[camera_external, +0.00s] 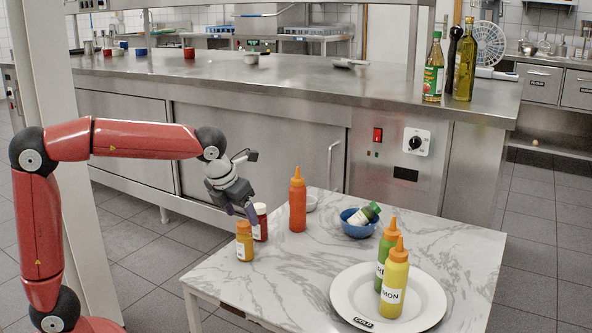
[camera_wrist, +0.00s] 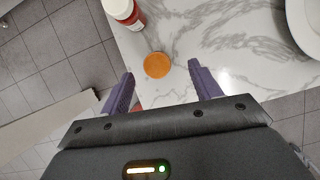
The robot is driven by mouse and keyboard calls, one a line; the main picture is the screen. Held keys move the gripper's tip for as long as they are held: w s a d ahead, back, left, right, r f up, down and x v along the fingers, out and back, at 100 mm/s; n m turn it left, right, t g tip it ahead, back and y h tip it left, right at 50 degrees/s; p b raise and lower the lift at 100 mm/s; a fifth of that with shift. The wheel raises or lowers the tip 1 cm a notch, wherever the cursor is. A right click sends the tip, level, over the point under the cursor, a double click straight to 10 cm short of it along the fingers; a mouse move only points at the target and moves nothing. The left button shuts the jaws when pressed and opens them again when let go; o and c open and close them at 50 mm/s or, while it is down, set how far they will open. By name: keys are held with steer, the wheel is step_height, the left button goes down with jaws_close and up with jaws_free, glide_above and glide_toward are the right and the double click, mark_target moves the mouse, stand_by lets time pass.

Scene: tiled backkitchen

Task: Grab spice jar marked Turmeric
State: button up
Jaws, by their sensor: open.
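A small jar with an orange lid and yellow-orange contents (camera_external: 244,242) stands upright near the table's left corner; its label is too small to read. Its round orange lid also shows in the wrist view (camera_wrist: 157,65), between and just beyond my fingertips. My gripper (camera_external: 240,211) is open and empty, tilted downward above this jar. A red jar with a white lid (camera_external: 260,224) stands close behind it, to the right, and also shows at the top of the wrist view (camera_wrist: 128,14).
The marble table (camera_external: 250,292) also holds an orange-red squeeze bottle (camera_external: 297,205), a blue bowl (camera_external: 357,229) with a green-lidded jar tilted in it, and a white plate (camera_external: 350,299) with two squeeze bottles. The table's front left is clear. A steel counter (camera_external: 290,80) stands behind.

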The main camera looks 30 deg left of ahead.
mark_target(243, 223)
steer(key=x, duration=0.7)
steer(key=shift+s+a+f+b, duration=0.1)
steer(key=shift+a+b, duration=0.15)
steer(key=shift+b, duration=0.15)
steer(key=c, duration=1.1)
